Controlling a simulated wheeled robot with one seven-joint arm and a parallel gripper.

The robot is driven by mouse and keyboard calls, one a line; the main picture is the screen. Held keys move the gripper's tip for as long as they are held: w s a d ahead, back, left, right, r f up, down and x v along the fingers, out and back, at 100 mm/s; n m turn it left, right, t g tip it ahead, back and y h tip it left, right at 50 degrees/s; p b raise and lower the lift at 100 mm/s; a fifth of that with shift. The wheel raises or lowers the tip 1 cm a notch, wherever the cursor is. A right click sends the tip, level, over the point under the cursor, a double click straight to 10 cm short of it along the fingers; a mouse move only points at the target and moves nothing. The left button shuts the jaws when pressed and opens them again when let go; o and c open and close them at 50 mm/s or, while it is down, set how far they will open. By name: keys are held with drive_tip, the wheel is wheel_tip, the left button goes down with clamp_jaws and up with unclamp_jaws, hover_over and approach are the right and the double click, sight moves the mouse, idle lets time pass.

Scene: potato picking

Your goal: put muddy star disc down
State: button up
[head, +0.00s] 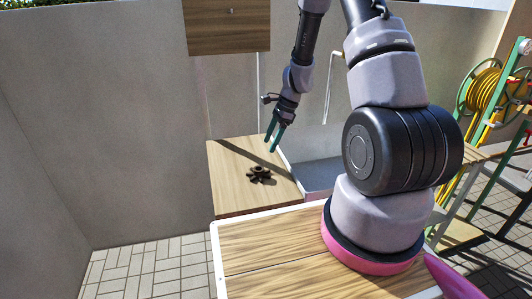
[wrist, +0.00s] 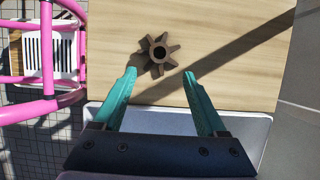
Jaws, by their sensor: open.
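The muddy star disc (head: 260,174) is dark brown, with stubby arms around its rim. It lies flat on the light wooden counter (head: 228,160) in the head view. In the wrist view the disc (wrist: 147,57) shows a round dark hole at its middle and rests on the wood, just beyond my fingertips. My gripper (head: 272,145) has teal fingers and hangs above and slightly right of the disc, pointing down. In the wrist view my gripper (wrist: 159,72) is open, with nothing between its fingers, apart from the disc.
A grey basin (head: 320,176) adjoins the counter's right side. A concrete wall (head: 110,110) stands behind and to the left, with a wooden board (head: 228,28) on it. A yellow hose reel (head: 484,92) stands at the right. The counter around the disc is clear.

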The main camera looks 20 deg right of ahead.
drive_tip(key=s+r+n+t, duration=0.1)
drive_tip(key=s+r+n, duration=0.2)
drive_tip(key=r, duration=0.9)
drive_tip(key=s+r+n+t, duration=0.2)
drive_tip(key=s+r+n, duration=0.15)
drive_tip(key=r, duration=0.85)
drive_tip(key=s+d+r+n+t+h, duration=0.1)
drive_tip(key=s+r+n+t, duration=0.3)
drive_tip(key=s+r, duration=1)
drive_tip(key=s+n+h, duration=0.1)
drive_tip(key=s+n, duration=0.1)
drive_tip(key=n, duration=0.1)
drive_tip(key=shift+d, duration=0.2)
